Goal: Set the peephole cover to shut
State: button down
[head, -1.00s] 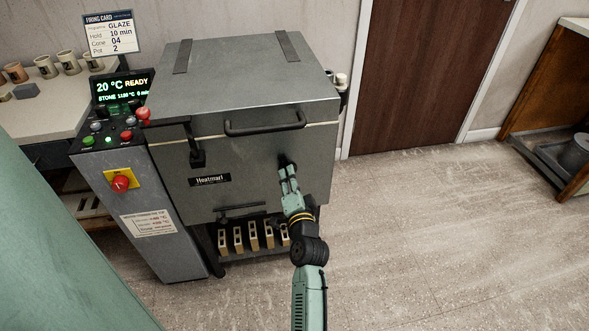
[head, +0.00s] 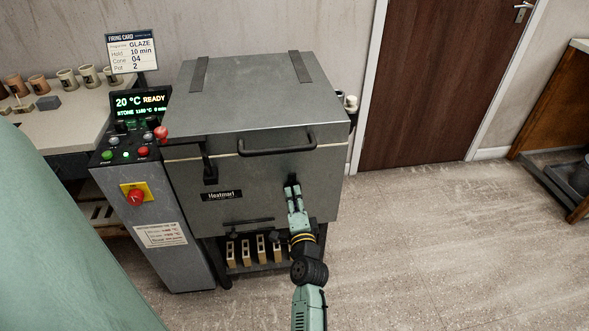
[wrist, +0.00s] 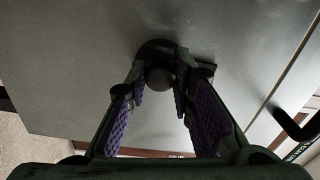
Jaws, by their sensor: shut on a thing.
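The peephole cover (head: 292,179) is a small dark piece on the right part of the grey kiln's front (head: 250,205), below the lid handle. My gripper (head: 294,189) reaches up to it from below, and its fingers hide much of it. In the wrist view the cover (wrist: 153,47) shows as a dark rounded plate against the grey metal, with a round knob (wrist: 160,78) between my fingertips. My gripper (wrist: 161,72) is shut on this knob. A dark flat part shows just right of the fingertips. Whether the peephole itself is covered cannot be told.
The kiln lid (head: 250,95) is down, with a black bar handle (head: 277,146) above my gripper. The control panel (head: 130,150) stands at the left. Below the kiln is a shelf with several pale blocks (head: 246,250). The floor (head: 420,240) to the right is clear.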

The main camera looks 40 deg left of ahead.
jog(key=shift+s+a, duration=0.15)
jog(key=c, duration=1.4)
grip_release()
